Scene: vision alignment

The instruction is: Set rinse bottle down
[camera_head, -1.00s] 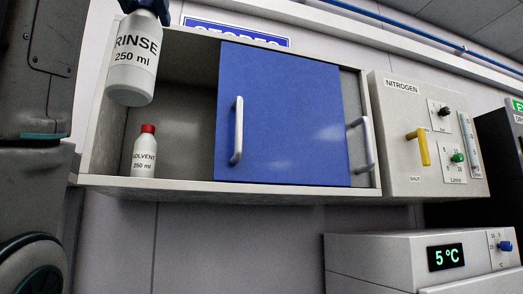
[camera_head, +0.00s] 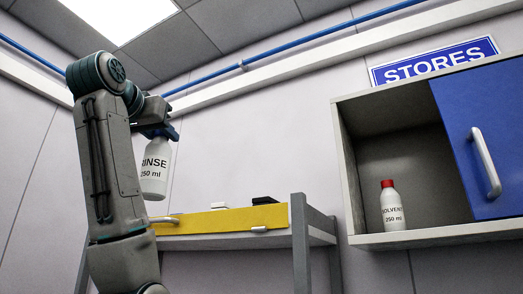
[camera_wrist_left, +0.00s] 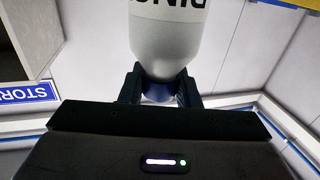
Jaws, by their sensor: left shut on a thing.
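The rinse bottle (camera_head: 155,170) is white with a black "RINSE 250 ml" label. It hangs nearly upright in my left gripper (camera_head: 160,132), which is shut on its blue top in the head view. In the left wrist view the bottle (camera_wrist_left: 168,38) appears upside down, its blue neck between the two dark fingers of my left gripper (camera_wrist_left: 160,88). In the head view the bottle is beside the left end of a bench with a yellow front (camera_head: 222,219), its base above that front's top edge; I cannot tell whether it is over the bench. My right gripper is out of view.
A small white item (camera_head: 219,206) and a black item (camera_head: 264,199) are on the bench. A grey post (camera_head: 300,245) stands at its right. The stores cabinet (camera_head: 347,165), with a blue door (camera_head: 485,130) and a red-capped solvent bottle (camera_head: 392,208), is further right.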

